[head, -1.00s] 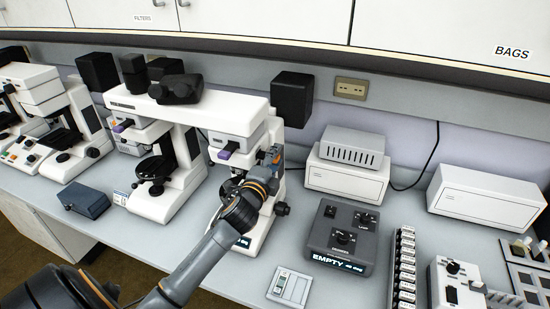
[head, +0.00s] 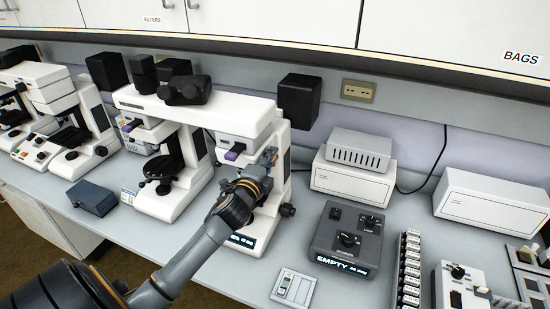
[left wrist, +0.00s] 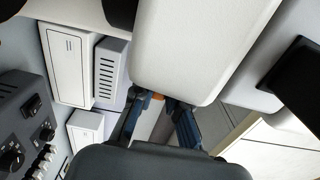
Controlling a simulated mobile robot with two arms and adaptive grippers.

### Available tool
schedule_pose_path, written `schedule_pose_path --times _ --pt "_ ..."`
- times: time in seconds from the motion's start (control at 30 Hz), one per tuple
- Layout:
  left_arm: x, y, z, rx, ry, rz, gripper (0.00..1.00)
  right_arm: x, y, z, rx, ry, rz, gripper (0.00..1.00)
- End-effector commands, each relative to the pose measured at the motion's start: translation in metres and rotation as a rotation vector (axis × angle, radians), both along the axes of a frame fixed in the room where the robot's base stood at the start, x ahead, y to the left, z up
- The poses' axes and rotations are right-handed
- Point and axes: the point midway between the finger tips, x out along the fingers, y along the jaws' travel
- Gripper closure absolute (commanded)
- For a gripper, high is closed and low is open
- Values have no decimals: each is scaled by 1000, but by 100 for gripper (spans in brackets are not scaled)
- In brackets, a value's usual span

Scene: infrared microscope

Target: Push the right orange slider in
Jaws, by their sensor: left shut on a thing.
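The white microscope (head: 193,107) stands on the bench, with a purple slider (head: 235,152) on its front. A small orange piece (left wrist: 157,96), seemingly the right orange slider, shows between the fingers near the left fingertip. The fingers are shut on it, with a gap between their lower parts. Most of the slider is hidden by the fingers and the housing. My right gripper is not in view.
A dark control box (head: 348,243) reading EMPTY and a small white switch panel (head: 293,288) sit right of the microscope. White boxes (head: 349,181) stand behind. Bare bench lies between microscope and control box.

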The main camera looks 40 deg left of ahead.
Motion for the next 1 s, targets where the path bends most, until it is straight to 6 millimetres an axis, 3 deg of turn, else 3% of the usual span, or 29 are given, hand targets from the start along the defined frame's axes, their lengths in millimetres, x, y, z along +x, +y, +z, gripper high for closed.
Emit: schedule_pose_path --times 0.03,0.13,0.53,1.0 --pt "0 3 0 1 2 7 82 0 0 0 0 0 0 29" --pt "0 2 0 1 2 6 62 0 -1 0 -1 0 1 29" --pt "-7 -1 0 2 1 3 62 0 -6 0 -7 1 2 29" --pt "-95 -20 -2 -2 4 5 62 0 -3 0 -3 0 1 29"
